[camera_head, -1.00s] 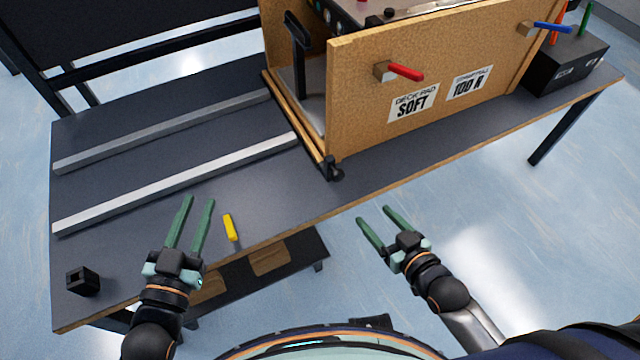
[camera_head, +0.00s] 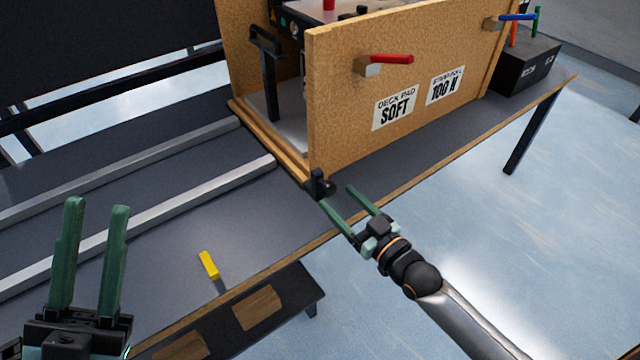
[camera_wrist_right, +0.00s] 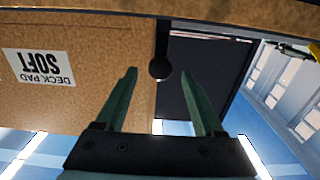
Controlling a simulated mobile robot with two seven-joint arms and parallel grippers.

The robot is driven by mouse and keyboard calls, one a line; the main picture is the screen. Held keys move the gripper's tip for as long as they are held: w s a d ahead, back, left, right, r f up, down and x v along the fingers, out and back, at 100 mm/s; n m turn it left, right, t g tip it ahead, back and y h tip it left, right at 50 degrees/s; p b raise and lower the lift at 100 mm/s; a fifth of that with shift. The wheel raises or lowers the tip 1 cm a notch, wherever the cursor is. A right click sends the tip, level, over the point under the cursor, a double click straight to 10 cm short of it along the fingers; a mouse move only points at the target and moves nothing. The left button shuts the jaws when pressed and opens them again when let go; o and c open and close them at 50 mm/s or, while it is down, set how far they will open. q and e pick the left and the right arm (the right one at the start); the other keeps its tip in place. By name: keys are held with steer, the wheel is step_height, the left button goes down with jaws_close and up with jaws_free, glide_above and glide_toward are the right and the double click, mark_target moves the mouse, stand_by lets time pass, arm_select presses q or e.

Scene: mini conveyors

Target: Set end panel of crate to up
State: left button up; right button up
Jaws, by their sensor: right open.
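The wooden crate (camera_head: 345,115) stands on the dark table with its left end open. A narrow wooden strip (camera_head: 262,137) runs along the bottom of that end; I cannot tell how much of the end panel it is. A black knob (camera_head: 318,184) sits at the strip's near corner. My right gripper (camera_head: 337,196) is open just in front of the knob. In the right wrist view the round knob (camera_wrist_right: 160,68) shows between the spread fingertips, with no clear contact. My left gripper (camera_head: 96,207) is open and empty at the lower left.
Two metal rails (camera_head: 200,208) cross the table left of the crate. A yellow piece (camera_head: 208,265) lies near the table's front edge. A red handle (camera_head: 390,60) sticks out from the crate's front wall. A black box (camera_head: 525,68) stands at the right.

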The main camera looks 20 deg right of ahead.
mark_target(320, 179)
steer(key=b+x, duration=0.2)
steer(key=x, duration=0.5)
steer(key=shift+w+a, duration=0.15)
steer(key=shift+w, duration=0.1)
jaws_close()
stand_by(0.3)
steer(key=shift+f, duration=0.1)
stand_by(0.7)
